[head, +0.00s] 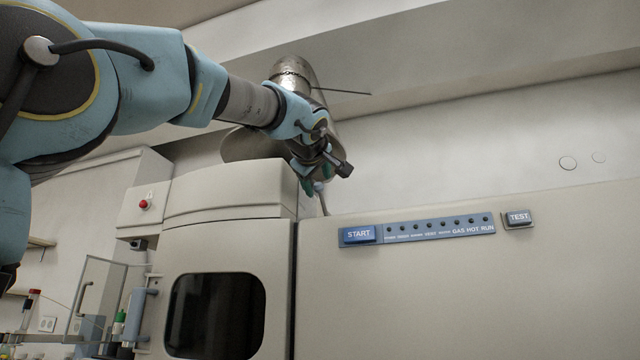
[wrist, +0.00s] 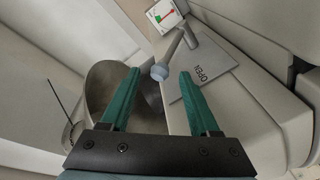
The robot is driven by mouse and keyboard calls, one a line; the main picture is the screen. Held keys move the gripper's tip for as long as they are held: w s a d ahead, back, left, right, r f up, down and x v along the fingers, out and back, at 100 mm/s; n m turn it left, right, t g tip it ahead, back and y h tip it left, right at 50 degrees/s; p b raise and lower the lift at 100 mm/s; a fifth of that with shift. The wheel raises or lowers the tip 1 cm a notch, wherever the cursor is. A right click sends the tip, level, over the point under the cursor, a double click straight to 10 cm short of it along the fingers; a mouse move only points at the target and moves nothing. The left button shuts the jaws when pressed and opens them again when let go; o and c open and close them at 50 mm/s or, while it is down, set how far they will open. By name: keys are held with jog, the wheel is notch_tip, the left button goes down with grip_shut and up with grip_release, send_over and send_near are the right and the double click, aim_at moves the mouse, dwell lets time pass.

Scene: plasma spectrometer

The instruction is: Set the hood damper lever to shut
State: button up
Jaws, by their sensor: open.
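The damper lever (wrist: 176,47) shows in the wrist view as a grey rod with a pale blue-grey knob (wrist: 160,72). It rises from a grey plate (wrist: 222,66) marked OPEN, on top of the beige machine. My gripper (wrist: 160,74) is open, its two green fingers on either side of the knob in the picture. I cannot tell whether the knob is at fingertip depth; no contact shows. In the head view my gripper (head: 312,184) is above the machine by the duct, and the lever is not clearly seen. Any SHUT marking is out of sight.
A small red and green indicator (wrist: 164,15) is near the lever. The machine front (head: 460,285) carries START (head: 358,235) and TEST (head: 518,219) buttons.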

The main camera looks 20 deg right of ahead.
aim_at(319, 185)
jog(key=shift+p+x, duration=0.55)
jog(key=shift+x, duration=1.45)
jog(key=shift+c, duration=0.2)
grip_shut()
